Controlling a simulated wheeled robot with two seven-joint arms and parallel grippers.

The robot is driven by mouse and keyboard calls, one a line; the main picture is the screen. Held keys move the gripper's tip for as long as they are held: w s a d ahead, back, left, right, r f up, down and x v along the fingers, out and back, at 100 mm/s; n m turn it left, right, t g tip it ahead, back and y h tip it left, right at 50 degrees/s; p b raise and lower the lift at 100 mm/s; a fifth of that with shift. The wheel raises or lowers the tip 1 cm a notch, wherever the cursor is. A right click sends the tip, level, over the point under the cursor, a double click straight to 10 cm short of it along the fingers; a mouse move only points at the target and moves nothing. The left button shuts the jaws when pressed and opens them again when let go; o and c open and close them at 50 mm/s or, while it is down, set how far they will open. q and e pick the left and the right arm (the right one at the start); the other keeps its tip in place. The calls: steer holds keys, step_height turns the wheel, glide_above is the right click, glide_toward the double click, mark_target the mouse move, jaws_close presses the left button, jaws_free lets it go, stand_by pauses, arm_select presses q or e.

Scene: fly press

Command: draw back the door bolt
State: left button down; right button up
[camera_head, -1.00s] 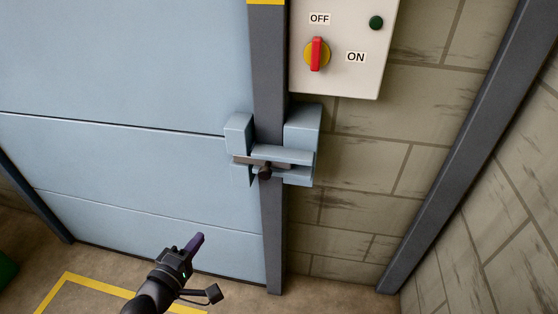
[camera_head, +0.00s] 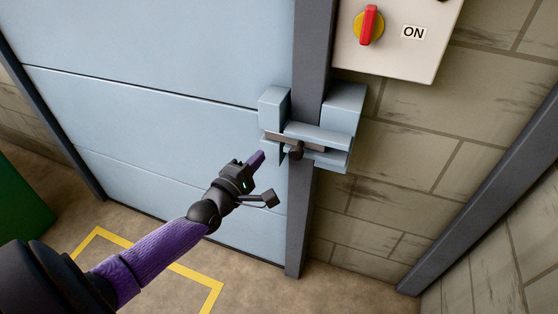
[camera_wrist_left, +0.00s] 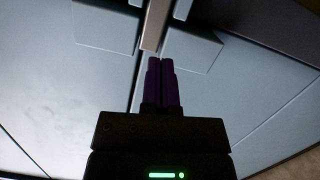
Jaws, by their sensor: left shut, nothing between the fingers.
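The door bolt (camera_head: 312,142) is a grey bar lying across the gap between the light blue door (camera_head: 150,120) and the dark door post (camera_head: 300,220). It sits in light blue brackets, one on the door (camera_head: 273,108) and a larger one (camera_head: 343,105) on the wall side. A dark round knob (camera_head: 296,151) sticks out from the bolt. My left gripper (camera_head: 261,157) is shut and empty, its purple fingers just left of and below the knob, apart from it. In the left wrist view the shut fingers (camera_wrist_left: 161,80) point toward the bolt bar (camera_wrist_left: 153,28). My right gripper is not in view.
A switch box (camera_head: 395,40) with a red handle on a yellow disc hangs on the block wall above the bolt. A green object (camera_head: 25,200) stands at the left edge. Yellow lines (camera_head: 215,290) mark the floor. The space before the door is otherwise clear.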

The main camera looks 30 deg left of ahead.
mark_target(317, 149)
arm_select(q)
steer(key=shift+w+f+b, duration=0.1)
steer(key=shift+w+b, duration=0.2)
steer(key=shift+w, duration=0.7)
steer(key=d, duration=0.1)
steer(key=d+p, duration=0.1)
steer(key=r, duration=0.1)
steer(key=shift+w+d+p, duration=0.25)
steer(key=shift+d+p, duration=0.05)
steer(key=shift+d, duration=0.1)
steer(key=shift+w+d, duration=0.15)
steer(key=shift+d, duration=0.45)
steer(key=d+p, duration=0.1)
steer(key=d, duration=0.1)
steer(key=w+d+p, duration=0.1)
steer(key=d, duration=0.2)
steer(key=shift+w+d, duration=0.1)
steer(key=shift+w, duration=0.05)
steer(key=shift+d, duration=0.3)
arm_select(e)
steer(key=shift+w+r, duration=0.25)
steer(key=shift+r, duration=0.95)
arm_select(q)
steer(key=shift+f, duration=0.1)
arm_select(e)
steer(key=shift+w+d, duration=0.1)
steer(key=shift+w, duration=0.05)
